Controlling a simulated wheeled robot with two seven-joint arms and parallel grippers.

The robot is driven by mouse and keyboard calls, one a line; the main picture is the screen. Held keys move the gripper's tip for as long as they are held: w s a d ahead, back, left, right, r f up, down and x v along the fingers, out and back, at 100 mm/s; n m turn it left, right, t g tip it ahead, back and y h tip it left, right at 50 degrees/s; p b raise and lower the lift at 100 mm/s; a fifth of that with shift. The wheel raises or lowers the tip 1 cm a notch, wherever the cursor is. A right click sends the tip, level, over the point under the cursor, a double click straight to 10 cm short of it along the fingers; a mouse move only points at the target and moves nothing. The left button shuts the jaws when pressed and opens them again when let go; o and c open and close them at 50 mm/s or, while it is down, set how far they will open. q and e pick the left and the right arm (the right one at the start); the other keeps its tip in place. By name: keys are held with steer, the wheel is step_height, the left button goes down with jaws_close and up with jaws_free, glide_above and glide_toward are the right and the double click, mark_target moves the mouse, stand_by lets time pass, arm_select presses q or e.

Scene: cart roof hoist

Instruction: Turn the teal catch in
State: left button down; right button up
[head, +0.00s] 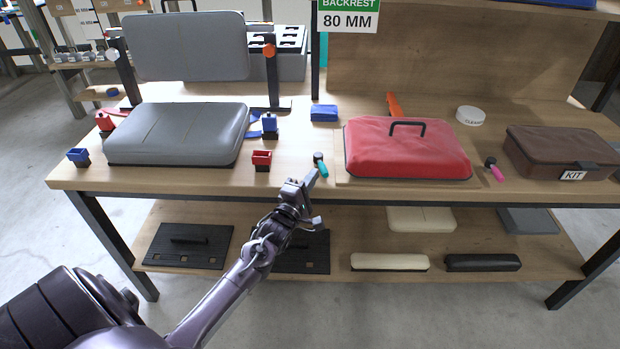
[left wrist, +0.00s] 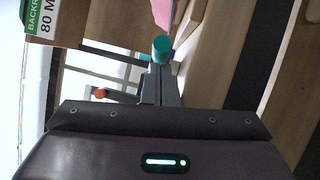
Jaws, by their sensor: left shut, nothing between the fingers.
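The teal catch (head: 322,168) is a small teal lever on a dark pivot at the front edge of the table, just left of the red cover (head: 408,152). It points toward the front and slightly right. My left gripper (head: 311,177) is shut and empty, its fingertips just left of and in front of the catch. In the left wrist view the teal end of the catch (left wrist: 162,48) shows right beyond the fingertips (left wrist: 158,70). I cannot tell whether they touch it. My right gripper is in neither view.
A pink catch (head: 496,173) sits right of the red cover, beside a brown kit case (head: 560,150). A grey cushion (head: 178,135), a red clip block (head: 262,160) and a blue block (head: 324,113) stand nearby. A lower shelf (head: 340,232) holds pads and panels.

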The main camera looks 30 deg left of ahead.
mark_target(329, 184)
arm_select(q)
steer(key=shift+w+d+y, duration=0.1)
steer(key=shift+d+y, duration=0.1)
steer(key=shift+y, duration=0.2)
arm_select(e)
steer(key=shift+d+r, duration=0.1)
arm_select(q)
steer(key=shift+w+d+n+y, duration=0.1)
steer(key=shift+d+n+y, duration=0.15)
steer(key=shift+n+y, duration=0.35)
steer(key=shift+w+d+n+g+y, duration=0.25)
steer(key=shift+d+n+g+y, duration=0.2)
steer(key=shift+n+y, duration=0.4)
steer(key=shift+w+d+n+g+y+b, duration=0.15)
steer(key=shift+d+n+g+y+b, duration=0.1)
steer(key=shift+y, duration=0.4)
steer(key=shift+w+d+n+g+y+b, duration=0.1)
steer(key=shift+w+d+n+y, duration=0.1)
steer(key=shift+y, duration=0.4)
steer(key=shift+w+d+b, duration=0.3)
steer(key=shift+w+d, duration=0.2)
steer(key=shift+w, duration=0.1)
arm_select(e)
steer(key=shift+w+a+f, duration=0.15)
steer(key=shift+w+f, duration=0.15)
steer(key=shift+w, duration=0.2)
steer(key=shift+w+a+f, duration=0.1)
steer(key=shift+w+f, duration=0.2)
steer(key=shift+w, duration=0.2)
steer(key=shift+s, duration=0.25)
